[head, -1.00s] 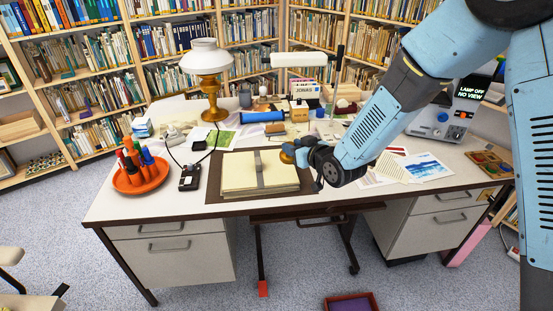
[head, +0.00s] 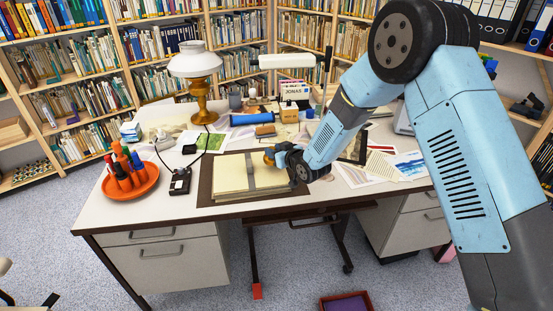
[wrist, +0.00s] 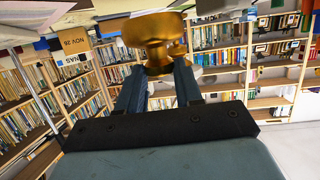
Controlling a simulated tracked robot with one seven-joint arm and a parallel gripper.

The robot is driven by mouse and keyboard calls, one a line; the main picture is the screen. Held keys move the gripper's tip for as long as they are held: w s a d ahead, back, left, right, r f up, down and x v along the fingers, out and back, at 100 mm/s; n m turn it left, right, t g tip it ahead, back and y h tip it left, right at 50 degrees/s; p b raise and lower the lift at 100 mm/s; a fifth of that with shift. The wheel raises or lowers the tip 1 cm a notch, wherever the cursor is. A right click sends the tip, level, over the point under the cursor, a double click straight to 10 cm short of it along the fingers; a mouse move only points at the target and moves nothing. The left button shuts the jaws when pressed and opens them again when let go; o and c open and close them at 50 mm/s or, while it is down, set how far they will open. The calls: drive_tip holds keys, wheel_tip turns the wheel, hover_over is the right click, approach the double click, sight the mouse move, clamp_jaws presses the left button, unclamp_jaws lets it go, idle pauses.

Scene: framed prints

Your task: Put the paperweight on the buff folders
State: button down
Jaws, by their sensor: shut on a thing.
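The brass paperweight (wrist: 154,38) is a round, stepped, shiny piece between the fingertips of my gripper (wrist: 158,75) in the wrist view. In the head view my gripper (head: 276,156) is over the right part of the buff folders (head: 234,176), with the paperweight (head: 269,155) showing as a small golden patch at its tip. The folders lie in a stack on a dark brown desk mat, with a grey band across them. My gripper is shut on the paperweight. Whether the paperweight touches the top folder is hard to tell.
An orange tray (head: 143,190) of pens stands at the left, with a black device (head: 180,181) beside it. A brass lamp (head: 203,95) stands behind. A blue roll (head: 252,118) and boxes line the back. Loose prints (head: 410,164) lie at the right.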

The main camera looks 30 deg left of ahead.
drive_tip(key=shift+f, duration=1.45)
drive_tip(key=shift+f, duration=0.1)
drive_tip(key=c, duration=0.7)
unclamp_jaws()
drive_tip(key=shift+c, duration=0.2)
drive_tip(key=v, duration=1.2)
